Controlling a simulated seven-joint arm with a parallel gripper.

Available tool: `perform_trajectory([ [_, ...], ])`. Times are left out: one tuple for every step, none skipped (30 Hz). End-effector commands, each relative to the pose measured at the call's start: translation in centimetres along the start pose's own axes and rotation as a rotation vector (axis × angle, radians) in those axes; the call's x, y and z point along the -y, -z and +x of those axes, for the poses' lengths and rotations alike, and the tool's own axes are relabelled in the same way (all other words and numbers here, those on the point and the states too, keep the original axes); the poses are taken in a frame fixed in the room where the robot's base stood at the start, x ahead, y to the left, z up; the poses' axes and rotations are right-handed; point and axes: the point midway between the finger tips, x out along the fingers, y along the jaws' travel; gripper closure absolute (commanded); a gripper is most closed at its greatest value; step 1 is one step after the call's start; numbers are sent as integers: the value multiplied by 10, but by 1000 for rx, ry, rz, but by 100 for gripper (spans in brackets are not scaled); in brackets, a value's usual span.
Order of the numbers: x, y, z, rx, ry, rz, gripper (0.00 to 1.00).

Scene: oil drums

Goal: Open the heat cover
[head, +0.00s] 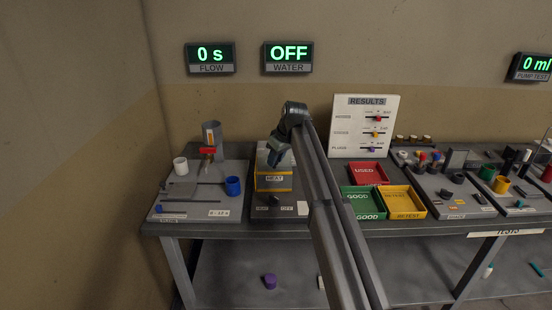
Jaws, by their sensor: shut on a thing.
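The yellow heat box (272,184), labelled HEAT on its front, stands on a dark station plate at the left part of the bench. A pale panel, which looks like its heat cover (262,158), shows at its top, partly hidden behind my arm. My gripper (274,164) points down at the top front of the box and is shut on the cover there. The fingertips and the exact spot they hold are too small to see. I cannot tell whether the cover is lifted.
A station with a grey cylinder (212,135), a white cup (180,166) and a blue cup (233,186) stands close left. Red (383,181), green (374,214) and yellow (418,213) trays lie right of my arm. A results board (365,142) stands behind them.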

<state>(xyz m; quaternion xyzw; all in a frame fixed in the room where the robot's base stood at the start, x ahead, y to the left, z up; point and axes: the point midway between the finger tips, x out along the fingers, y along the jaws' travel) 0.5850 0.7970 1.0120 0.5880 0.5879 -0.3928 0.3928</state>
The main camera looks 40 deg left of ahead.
Motion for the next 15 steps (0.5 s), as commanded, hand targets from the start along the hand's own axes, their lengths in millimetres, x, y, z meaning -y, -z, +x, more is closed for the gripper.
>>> perform_trajectory([
  [0,0,0,0,0,0,93],
  [0,0,0,0,0,0,96],
  [0,0,0,0,0,0,100],
  [0,0,0,0,0,0,100],
  [0,0,0,0,0,0,100],
  [0,0,0,0,0,0,100],
  [0,0,0,0,0,0,100],
  [0,0,0,0,0,0,100],
  [0,0,0,0,0,0,100],
  [0,0,0,0,0,0,100],
  [0,0,0,0,0,0,100],
  [0,0,0,0,0,0,100],
  [0,0,0,0,0,0,100],
  [-1,-1,0,0,0,0,100],
  [-3,-3,-1,0,0,1,100],
])
